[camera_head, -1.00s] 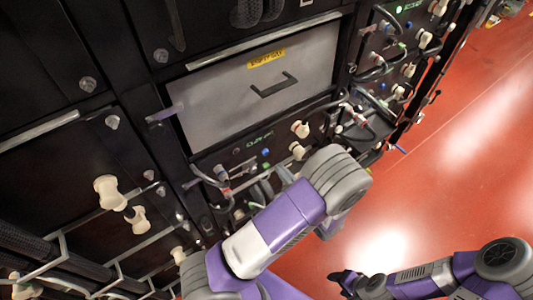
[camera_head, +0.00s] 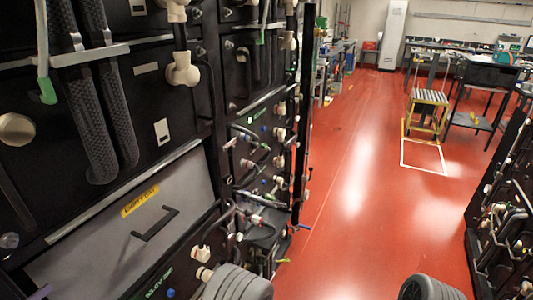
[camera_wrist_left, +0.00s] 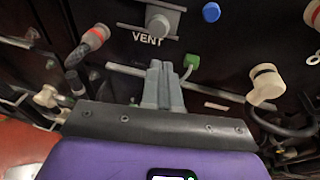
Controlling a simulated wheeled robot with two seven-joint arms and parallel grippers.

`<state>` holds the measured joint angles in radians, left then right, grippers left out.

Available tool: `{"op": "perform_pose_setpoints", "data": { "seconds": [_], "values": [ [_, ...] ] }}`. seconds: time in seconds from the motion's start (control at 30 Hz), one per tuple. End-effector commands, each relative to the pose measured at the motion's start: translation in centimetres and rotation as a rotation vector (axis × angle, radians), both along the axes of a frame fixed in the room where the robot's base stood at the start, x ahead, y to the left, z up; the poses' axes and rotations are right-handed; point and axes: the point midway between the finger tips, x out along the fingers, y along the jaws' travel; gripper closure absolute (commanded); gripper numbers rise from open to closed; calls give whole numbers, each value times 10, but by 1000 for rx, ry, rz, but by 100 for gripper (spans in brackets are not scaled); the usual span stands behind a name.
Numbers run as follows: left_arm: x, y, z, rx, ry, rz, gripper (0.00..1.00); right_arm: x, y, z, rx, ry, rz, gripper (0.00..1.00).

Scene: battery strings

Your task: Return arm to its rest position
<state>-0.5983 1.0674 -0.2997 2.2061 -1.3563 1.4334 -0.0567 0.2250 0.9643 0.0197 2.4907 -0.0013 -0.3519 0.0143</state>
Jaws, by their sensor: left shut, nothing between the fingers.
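My left gripper (camera_wrist_left: 160,72) shows in the left wrist view with its two grey fingers together and nothing between them. It is in front of the dark battery rack, below a metal fitting above the word VENT (camera_wrist_left: 147,39). I cannot tell whether the fingertips touch the rack. In the head view only a grey ribbed part of my left arm (camera_head: 236,284) shows at the bottom edge; that gripper is hidden there. A grey part of my right arm (camera_head: 428,289) shows at the bottom right. My right gripper is out of view.
The battery rack (camera_head: 165,90) fills the left side, with a handled grey panel (camera_head: 125,250), hoses and cream connectors. Another rack (camera_head: 505,215) stands at the right edge. Red floor (camera_head: 360,220) lies open between them. A yellow step stool (camera_head: 427,105) stands farther back.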

Motion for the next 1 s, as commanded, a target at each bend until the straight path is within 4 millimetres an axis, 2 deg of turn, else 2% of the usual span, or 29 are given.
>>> {"op": "perform_pose_setpoints", "data": {
  "seconds": [0.07, 0.17, 0.2, 0.3, 0.4, 0.47, 0.53, 0.6, 0.67, 0.8, 1.0],
  "values": [
    [-38, 11, -34, -162, 62, 165, 100, 0, 0, 3, 0, 0, 0, 39],
    [-90, 4, -75, -395, 109, 405, 100, 0, 0, 5, 0, 0, 0, 39],
    [-109, -5, -89, -488, 112, 504, 100, 0, 0, 6, 0, 0, 0, 39],
    [-146, -36, -116, -709, 88, 753, 100, 0, 0, 9, 0, 0, 0, 39],
    [-166, -75, -132, -911, 14, 1004, 100, 0, 0, 11, 0, 0, 0, 39],
    [-169, -98, -138, -1023, -57, 1154, 100, 0, 0, 13, 0, 0, 0, 39],
    [-163, -122, -142, -1142, -163, 1322, 100, 0, 0, 14, 0, 0, 0, 39],
    [-149, -140, -143, -1243, -297, 1481, 100, 0, 0, 16, 0, 0, 0, 39],
    [-136, -148, -143, -1306, -420, 1602, 100, 0, 0, 18, 0, 0, 0, 39],
    [-115, -146, -144, -1368, -680, 1808, 100, 0, 0, 24, 0, 0, 0, 39],
    [-103, -132, -147, -1366, -886, 1916, 100, 0, 0, 27, 0, 0, 0, 39]
  ]
}}
